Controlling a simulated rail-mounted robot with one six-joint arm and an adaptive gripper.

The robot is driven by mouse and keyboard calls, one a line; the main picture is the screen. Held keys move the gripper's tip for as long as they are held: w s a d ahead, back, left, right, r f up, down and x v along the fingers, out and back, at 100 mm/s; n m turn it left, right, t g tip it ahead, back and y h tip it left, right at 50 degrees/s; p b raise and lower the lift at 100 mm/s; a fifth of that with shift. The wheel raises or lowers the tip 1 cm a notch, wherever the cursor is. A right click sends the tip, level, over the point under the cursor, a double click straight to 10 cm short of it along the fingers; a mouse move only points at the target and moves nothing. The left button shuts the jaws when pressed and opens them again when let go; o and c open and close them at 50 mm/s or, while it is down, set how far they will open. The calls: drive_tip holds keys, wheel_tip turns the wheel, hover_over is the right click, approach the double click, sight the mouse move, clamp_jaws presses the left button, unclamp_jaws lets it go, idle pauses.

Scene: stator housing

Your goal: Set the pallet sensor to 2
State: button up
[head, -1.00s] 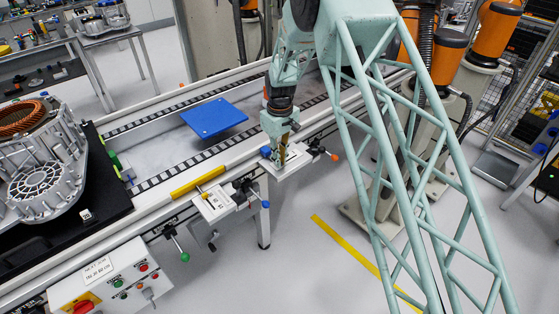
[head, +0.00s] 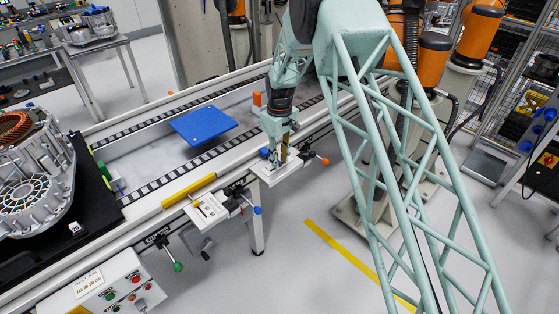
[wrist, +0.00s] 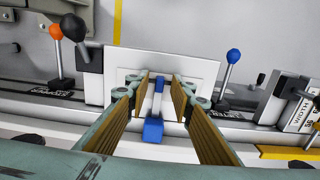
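My gripper (head: 279,156) is at the near rail of the conveyor, over a small white plate (head: 268,175) fixed to it. The wrist view shows its two fingers (wrist: 162,80) apart, one on each side of a lever with a blue block (wrist: 154,131) and a small blue tip. Bare space shows between the lever and both fingers, so nothing is gripped. The white plate (wrist: 205,68) lies behind the fingers. No label that I can read names the pallet sensor, and no number 2 is legible.
An orange-knobbed lever (wrist: 55,32) stands left of the fingers and a blue-knobbed lever (wrist: 233,56) right, both close. A blue pallet (head: 203,124) lies on the conveyor. The stator housing (head: 35,180) is at the left. A control box (head: 120,285) is at the near left.

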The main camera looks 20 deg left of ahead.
drive_tip(key=shift+r, duration=0.1)
wheel_tip(320, 180, up, 12)
idle(1.0)
idle(0.6)
